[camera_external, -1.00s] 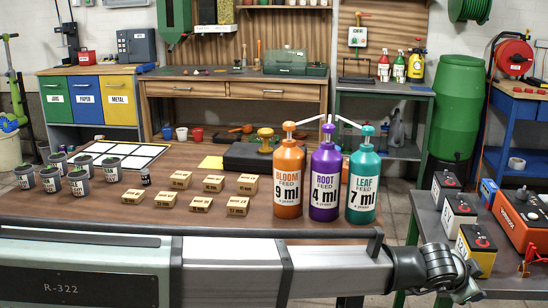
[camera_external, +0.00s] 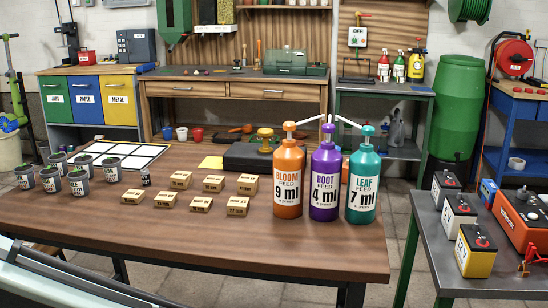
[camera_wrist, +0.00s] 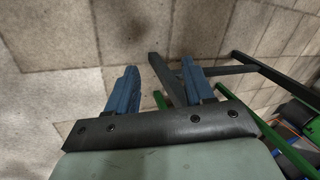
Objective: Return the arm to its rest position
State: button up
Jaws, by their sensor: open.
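My gripper (camera_wrist: 158,88) shows in the wrist view with its two blue fingers apart and nothing between them. Below it are the tiled floor and dark and green table legs. In the external view my gripper is out of frame. Only a pale and dark piece of my arm shows at the lower left corner, in front of the wooden table (camera_external: 300,246).
On the table stand an orange bottle (camera_external: 288,180), a purple bottle (camera_external: 325,185) and a teal bottle (camera_external: 361,187). Several small wooden blocks (camera_external: 201,204) and grey pots (camera_external: 78,182) are to their left. A side table (camera_external: 438,250) with batteries stands at the right.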

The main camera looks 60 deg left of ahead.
jog(key=s+a+n+g+h, duration=0.1)
jog(key=s+a+g, duration=0.3)
jog(key=s, duration=1.1)
jog(key=s+a+f+n+g+h, duration=0.1)
jog(key=s+a+n+g, duration=0.3)
jog(key=s, duration=1.2)
jog(key=shift+a+f+n+g+h, duration=0.3)
jog(key=shift+a+h, duration=0.1)
jog(key=shift+a, duration=0.85)
jog(key=shift+s, duration=0.1)
